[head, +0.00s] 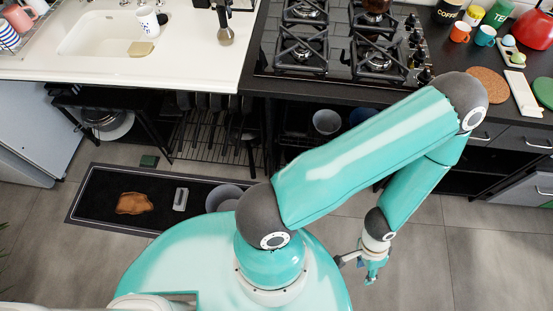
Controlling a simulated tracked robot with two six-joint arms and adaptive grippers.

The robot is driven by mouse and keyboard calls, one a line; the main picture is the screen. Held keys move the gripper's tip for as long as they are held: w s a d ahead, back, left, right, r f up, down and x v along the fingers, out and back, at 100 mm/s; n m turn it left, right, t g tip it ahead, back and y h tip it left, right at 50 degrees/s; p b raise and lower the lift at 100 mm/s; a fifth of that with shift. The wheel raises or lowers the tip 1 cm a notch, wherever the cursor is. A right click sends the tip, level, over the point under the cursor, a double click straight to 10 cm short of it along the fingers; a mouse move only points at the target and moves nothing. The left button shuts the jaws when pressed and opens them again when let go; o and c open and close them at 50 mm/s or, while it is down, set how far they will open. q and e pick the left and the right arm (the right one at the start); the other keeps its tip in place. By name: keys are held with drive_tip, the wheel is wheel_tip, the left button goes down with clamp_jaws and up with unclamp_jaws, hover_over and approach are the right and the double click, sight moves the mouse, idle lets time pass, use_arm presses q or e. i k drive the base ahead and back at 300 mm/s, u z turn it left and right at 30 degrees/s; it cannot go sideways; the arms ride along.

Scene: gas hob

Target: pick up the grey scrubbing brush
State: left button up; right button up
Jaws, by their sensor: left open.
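A small oblong grey object (181,199), which looks like the grey scrubbing brush, lies on the black floor mat (95,205) left of my body. Its bristles cannot be made out. My left gripper (366,270) is open at the lower middle right of the head view, low beside my base. It is well to the right of the brush, with my body between them, and nothing shows in its jaws. My right gripper is not in view.
A brown crumpled item (134,204) and a grey bowl (224,197) flank the brush on the mat. A dark green block (149,160) lies beyond it. The counter with the sink (100,35) and gas hob (345,45) stands ahead. Floor at right is clear.

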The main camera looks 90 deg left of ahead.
sight(180, 202)
drive_tip(key=u, duration=0.2)
drive_tip(key=k, duration=2.35)
drive_tip(key=u, duration=1.3)
drive_tip(key=i, duration=1)
drive_tip(key=u, duration=0.1)
